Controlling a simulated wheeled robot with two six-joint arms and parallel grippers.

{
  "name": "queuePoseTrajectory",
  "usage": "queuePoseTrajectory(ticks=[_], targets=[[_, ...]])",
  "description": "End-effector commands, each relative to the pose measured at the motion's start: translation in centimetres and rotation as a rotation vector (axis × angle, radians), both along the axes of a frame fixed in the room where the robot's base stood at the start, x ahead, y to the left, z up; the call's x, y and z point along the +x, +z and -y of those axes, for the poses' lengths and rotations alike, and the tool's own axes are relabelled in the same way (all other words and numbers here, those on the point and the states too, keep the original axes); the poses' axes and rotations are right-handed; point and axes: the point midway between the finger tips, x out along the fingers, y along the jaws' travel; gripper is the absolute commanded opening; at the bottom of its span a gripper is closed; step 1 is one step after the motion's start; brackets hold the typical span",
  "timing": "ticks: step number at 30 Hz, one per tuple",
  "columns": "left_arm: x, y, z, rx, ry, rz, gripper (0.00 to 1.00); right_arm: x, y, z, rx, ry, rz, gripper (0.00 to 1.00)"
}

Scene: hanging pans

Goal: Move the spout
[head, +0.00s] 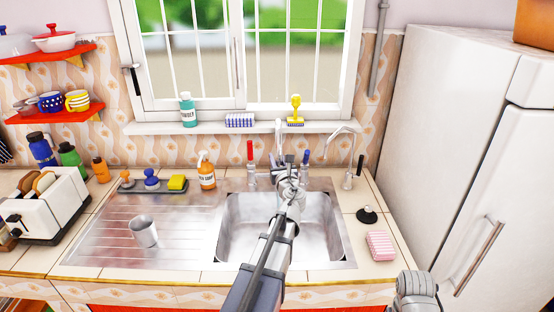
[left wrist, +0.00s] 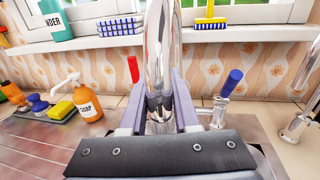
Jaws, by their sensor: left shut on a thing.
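The chrome spout (head: 279,134) rises behind the sink, between the red tap handle (head: 250,151) and the blue tap handle (head: 306,145). My left gripper (head: 284,160) reaches over the basin and is shut on the spout. In the left wrist view the upright spout (left wrist: 159,45) stands between the two fingers of my left gripper (left wrist: 162,108). The spout's lower part is hidden by my gripper and arm in the head view. My right gripper is not in view; only a part of my right arm shows at the bottom right.
The sink (head: 232,225) has a drainboard with a metal cup (head: 144,232) on its left. A thin curved faucet (head: 345,132) stands right of the spout. A soap bottle (head: 206,170), yellow sponge (head: 177,183) and pink sponge (head: 380,245) are nearby. The windowsill (head: 215,128) is behind.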

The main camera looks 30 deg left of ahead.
Motion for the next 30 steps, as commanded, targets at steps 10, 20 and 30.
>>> queuePoseTrajectory(ticks=[10, 20, 30], targets=[[1.2, 0.0, 1.3, -0.003, 0.084, 0.001, 0.0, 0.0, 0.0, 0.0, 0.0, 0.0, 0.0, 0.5], [4.4, 0.0, 4.5, -0.002, 0.342, 0.001, 0.0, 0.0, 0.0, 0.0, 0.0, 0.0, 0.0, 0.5], [7.0, 0.0, 6.5, -0.001, 0.49, 0.002, 0.0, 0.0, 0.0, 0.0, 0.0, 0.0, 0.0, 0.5]])
